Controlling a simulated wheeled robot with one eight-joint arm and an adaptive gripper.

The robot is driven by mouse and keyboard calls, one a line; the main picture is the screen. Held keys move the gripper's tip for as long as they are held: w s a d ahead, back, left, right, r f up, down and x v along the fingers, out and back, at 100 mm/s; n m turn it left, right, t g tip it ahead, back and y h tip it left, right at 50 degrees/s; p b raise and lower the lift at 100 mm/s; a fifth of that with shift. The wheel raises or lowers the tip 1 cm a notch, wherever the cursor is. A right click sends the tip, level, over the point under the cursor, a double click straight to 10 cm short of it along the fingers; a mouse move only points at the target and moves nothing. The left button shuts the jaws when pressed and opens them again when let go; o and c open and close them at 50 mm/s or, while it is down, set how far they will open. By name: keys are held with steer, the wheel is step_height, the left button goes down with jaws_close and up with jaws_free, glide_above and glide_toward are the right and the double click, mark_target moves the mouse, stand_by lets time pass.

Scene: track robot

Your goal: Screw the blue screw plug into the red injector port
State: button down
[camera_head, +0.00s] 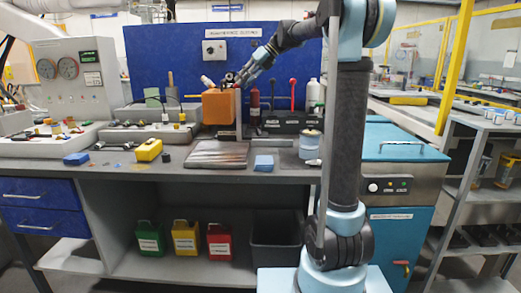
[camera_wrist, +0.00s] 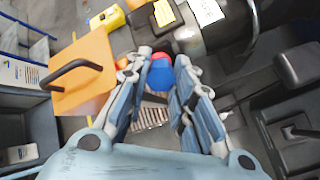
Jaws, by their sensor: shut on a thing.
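My gripper (camera_wrist: 163,58) is shut on the blue screw plug (camera_wrist: 161,75), which sits between its two fingers in the wrist view. A small patch of red, likely the red injector port (camera_wrist: 157,56), shows just beyond the plug, between the fingertips. I cannot tell whether the plug touches it or is inside it. In the head view, my gripper (camera_head: 240,82) is above the bench, at the upper right of an orange box (camera_head: 219,108). The plug and the port are too small or hidden to make out there.
The orange box also shows in the wrist view (camera_wrist: 95,60), with a dark handle, close left of my gripper. The front of the bench (camera_head: 120,166) has some clear room.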

steer(key=m, duration=0.7)
steer(key=c, duration=1.3)
jaws_free()
steer(key=shift+c, duration=0.9)
